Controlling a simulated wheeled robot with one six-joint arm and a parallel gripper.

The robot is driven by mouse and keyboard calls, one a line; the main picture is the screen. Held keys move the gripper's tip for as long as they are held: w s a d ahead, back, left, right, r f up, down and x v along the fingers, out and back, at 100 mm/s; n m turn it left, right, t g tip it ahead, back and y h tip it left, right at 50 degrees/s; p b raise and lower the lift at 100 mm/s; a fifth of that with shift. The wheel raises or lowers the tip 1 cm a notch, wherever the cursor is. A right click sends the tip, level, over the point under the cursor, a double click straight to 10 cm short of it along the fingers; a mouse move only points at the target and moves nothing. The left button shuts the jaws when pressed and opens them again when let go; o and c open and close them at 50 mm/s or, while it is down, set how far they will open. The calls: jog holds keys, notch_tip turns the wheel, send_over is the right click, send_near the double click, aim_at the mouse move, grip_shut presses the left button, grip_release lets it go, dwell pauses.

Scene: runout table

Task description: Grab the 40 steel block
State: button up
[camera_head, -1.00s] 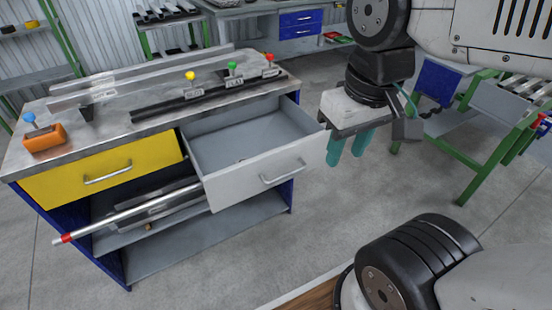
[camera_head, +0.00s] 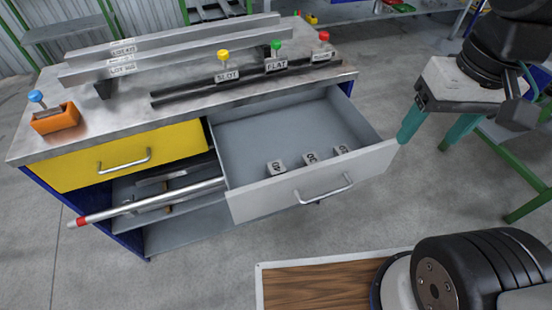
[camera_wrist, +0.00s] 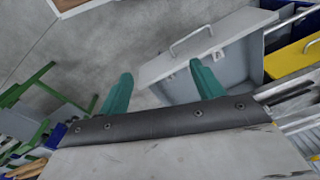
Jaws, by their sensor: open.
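Three small steel blocks stand in a row in the open grey drawer (camera_head: 262,200), near its front panel. The leftmost block (camera_head: 276,168) seems to read 40; the middle block (camera_head: 310,158) and right block (camera_head: 342,149) have labels too small to read surely. My gripper (camera_head: 427,143) is open and empty, to the right of the drawer's front corner and apart from the blocks. In the wrist view its teal fingers (camera_wrist: 160,70) are spread, with the drawer front (camera_wrist: 185,62) beyond them.
A yellow drawer (camera_head: 80,168) is shut. A red-ended rod (camera_head: 150,203) sticks out below.

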aim_at(276, 167)
jog(key=w+a+f+m+g+y, duration=0.5)
jog(key=w+a+f+m+y, duration=0.4)
jog(key=w+f, duration=0.55)
jog(key=w+a+f+m, duration=0.1)
jog(key=w+f, duration=0.1)
jog(key=f, duration=0.2)
jog(key=w+a+f+m+y, duration=0.1)
jog(key=w+a+f+m, duration=0.1)
jog(key=f, duration=0.3)
jog(key=w+a+f+m+y, duration=0.1)
jog(key=w+f+m, duration=0.1)
jog(key=f, duration=0.2)
jog(key=shift+w+a+f+t, duration=0.1)
jog(key=shift+a+f+t, duration=0.1)
jog(key=shift+a+t, duration=0.2)
jog(key=x, duration=0.7)
jog(key=shift+a+f, duration=0.2)
jog(key=shift+f, duration=0.05)
grip_shut()
jog(key=shift+r, duration=0.15)
